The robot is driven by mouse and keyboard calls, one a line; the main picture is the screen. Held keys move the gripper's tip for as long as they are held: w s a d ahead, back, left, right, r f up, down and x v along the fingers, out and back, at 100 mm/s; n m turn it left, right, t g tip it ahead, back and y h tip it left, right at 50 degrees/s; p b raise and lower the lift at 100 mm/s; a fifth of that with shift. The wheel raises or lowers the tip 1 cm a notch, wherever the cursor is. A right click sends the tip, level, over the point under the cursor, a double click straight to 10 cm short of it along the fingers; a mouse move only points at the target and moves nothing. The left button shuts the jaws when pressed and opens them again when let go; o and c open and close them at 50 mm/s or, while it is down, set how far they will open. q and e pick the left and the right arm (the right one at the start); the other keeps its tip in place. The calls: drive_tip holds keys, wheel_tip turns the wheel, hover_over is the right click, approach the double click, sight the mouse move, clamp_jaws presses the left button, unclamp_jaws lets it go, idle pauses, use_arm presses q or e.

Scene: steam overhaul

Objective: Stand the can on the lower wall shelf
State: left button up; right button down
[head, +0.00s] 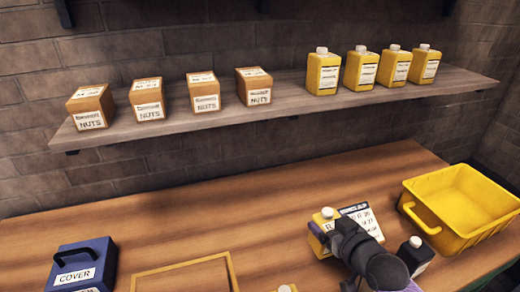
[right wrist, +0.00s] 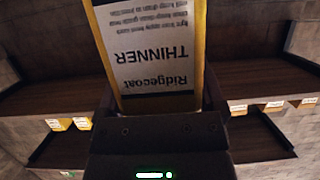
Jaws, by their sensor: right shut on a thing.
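The can (head: 322,222) is yellow with a white cap. My right gripper (head: 340,238) is shut on it in the head view, over the front bench; its height above the bench is hard to tell. In the right wrist view the can (right wrist: 155,60) shows a white label reading "Ridgecoat THINNER" upside down, between the fingers. The lower wall shelf (head: 285,118) is a grey-brown board on the brick wall. Several nuts boxes (head: 147,99) stand on its left half and several yellow cans (head: 360,70) on its right. My left gripper is not in view.
A yellow bin (head: 462,203) stands on the bench (head: 130,228) at right. A dark bottle (head: 415,250) is beside my right arm. A blue COVER box (head: 84,265) and a yellow frame (head: 182,265) lie at left. The shelf's front strip and right end are bare.

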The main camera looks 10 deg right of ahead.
drive_tip(key=s+a+r+n+g+y+b, duration=0.5)
drive_tip(key=s+a+n+y, duration=0.3)
drive_tip(key=a+n+y, duration=0.1)
drive_tip(key=shift+a+n+g+y, duration=0.3)
drive_tip(key=shift+a+n+y, duration=0.15)
drive_tip(key=shift+a, duration=0.35)
drive_tip(key=shift+f, duration=0.15)
drive_tip(key=shift+s, duration=0.1)
